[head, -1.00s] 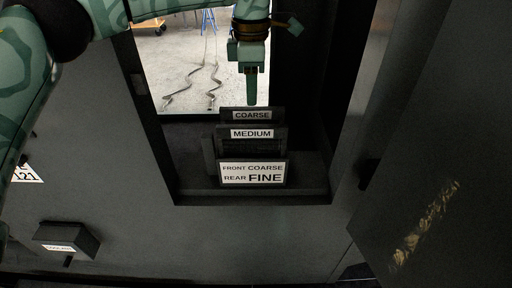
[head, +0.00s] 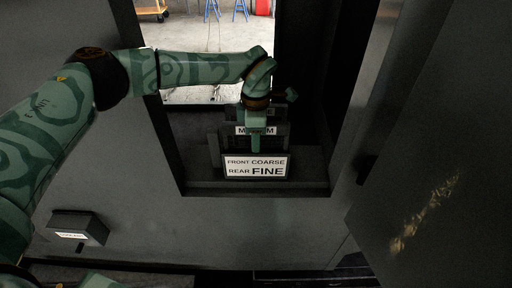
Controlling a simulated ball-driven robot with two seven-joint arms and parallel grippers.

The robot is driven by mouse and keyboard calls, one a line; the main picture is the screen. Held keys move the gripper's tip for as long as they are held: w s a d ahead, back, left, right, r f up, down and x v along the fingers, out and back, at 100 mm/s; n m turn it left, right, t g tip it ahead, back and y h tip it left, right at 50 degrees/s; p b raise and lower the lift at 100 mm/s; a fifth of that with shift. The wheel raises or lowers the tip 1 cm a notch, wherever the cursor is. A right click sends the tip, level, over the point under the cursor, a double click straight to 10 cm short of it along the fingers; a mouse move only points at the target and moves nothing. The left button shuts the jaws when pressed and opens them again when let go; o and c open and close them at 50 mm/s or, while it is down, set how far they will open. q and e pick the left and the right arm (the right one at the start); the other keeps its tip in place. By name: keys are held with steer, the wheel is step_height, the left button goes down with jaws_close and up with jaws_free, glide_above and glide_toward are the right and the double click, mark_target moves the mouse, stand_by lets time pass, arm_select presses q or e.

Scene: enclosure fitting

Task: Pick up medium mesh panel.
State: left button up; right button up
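The medium mesh panel (head: 241,131) stands upright in a recessed dark bay, between the other panels. Its white label shows only at both ends, because my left gripper (head: 256,146) covers the middle. The gripper points down, with its green finger in front of the label as seen from the head. I cannot tell whether it touches the panel. The fingers line up edge-on, so their opening is hidden.
In front stands a holder or panel labelled "FRONT COARSE REAR FINE" (head: 257,167). The coarse panel (head: 271,112) behind is mostly hidden by my gripper. Bay walls enclose both sides. A small labelled box (head: 78,227) sits at the lower left.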

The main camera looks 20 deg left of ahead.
arm_select(q)
jaws_close()
steer(key=shift+r, duration=0.1)
